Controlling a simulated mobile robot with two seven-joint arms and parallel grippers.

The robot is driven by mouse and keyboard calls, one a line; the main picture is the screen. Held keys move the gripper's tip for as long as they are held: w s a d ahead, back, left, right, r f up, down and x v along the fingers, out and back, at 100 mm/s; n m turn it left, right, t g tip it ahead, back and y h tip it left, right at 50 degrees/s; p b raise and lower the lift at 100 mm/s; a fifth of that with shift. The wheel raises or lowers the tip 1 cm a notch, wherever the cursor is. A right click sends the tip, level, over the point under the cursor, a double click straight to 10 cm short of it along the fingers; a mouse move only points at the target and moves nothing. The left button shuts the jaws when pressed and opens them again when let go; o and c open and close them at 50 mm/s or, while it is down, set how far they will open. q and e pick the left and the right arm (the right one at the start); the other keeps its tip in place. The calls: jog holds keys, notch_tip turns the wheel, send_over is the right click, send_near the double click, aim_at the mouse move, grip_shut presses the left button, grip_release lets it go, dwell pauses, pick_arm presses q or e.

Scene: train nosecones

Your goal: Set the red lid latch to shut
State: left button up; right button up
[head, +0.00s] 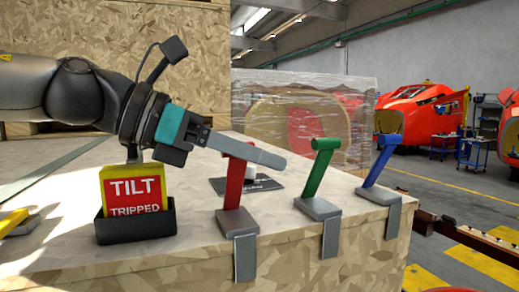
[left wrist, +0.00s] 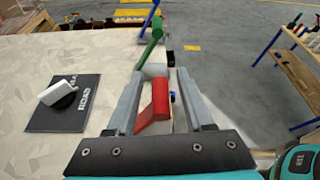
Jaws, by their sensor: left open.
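The red lid latch (head: 234,185) is a red lever standing up, slightly tilted, from a grey plate at the front edge of the wooden crate lid (head: 180,240). My left gripper (head: 268,157) is at the height of the lever's top, its fingers pointing right. In the left wrist view the red latch's top (left wrist: 155,105) lies between the two spread fingers of my left gripper (left wrist: 158,76). There is a gap to the left finger; I cannot tell whether the right finger touches it. My right gripper is not in view.
A green lever (head: 317,172) and a blue lever (head: 380,165) stand to the right along the same edge. A TILT TRIPPED sign (head: 135,190) in a black holder is at left. A black plate with a white lever (left wrist: 62,100) lies behind the latch.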

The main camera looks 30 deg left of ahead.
pick_arm(q)
jog(key=shift+w+d+f, duration=0.1)
jog(key=shift+w+d, duration=0.1)
grip_shut()
dwell(0.5)
dwell(1.0)
